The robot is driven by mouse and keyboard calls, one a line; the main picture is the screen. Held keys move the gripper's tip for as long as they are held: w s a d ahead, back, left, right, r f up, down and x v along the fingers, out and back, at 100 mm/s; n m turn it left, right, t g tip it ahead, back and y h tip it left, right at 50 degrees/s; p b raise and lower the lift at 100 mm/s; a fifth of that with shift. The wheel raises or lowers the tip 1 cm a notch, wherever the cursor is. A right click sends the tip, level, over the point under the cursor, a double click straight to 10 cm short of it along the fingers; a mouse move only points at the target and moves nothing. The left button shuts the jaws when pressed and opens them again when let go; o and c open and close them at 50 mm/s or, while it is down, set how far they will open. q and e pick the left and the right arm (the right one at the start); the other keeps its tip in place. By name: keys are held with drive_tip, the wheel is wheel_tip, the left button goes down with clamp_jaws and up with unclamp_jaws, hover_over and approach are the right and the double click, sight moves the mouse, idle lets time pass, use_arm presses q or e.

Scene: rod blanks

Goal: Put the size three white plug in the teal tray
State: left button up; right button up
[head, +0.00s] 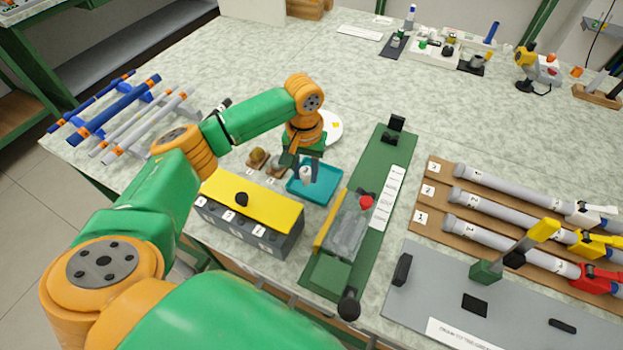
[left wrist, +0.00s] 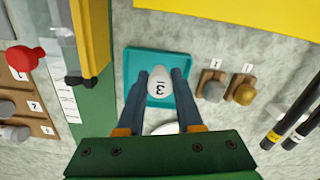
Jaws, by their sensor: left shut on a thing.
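My left gripper (head: 306,170) is above the teal tray (head: 325,189) in the head view. In the left wrist view its two dark fingers (left wrist: 158,92) are shut on a white plug (left wrist: 158,80) marked with a 3. The teal tray (left wrist: 133,101) shows behind and around the plug in that view. The plug also shows small between the fingers in the head view (head: 306,176). I cannot tell whether the plug touches the tray. My right gripper is not in view.
A grey box with a yellow lid (head: 252,201) stands left of the tray. A green fixture (head: 372,190) lies to its right. Two small plugs on brown bases (left wrist: 228,88) sit beside the tray. Blue and grey rods (head: 120,110) lie on a rack at the left.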

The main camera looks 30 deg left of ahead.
sight(309, 182)
use_arm(q)
drive_tip(key=f, duration=0.2)
drive_tip(key=w+f, duration=0.1)
drive_tip(key=f, duration=0.1)
drive_tip(key=shift+d, duration=0.15)
drive_tip(key=shift+w+f, duration=0.1)
drive_tip(key=shift+f, duration=0.2)
drive_tip(key=shift+f, duration=0.15)
drive_tip(key=o, duration=1)
wheel_tip(309, 182, up, 12)
drive_tip(key=shift+r, duration=0.25)
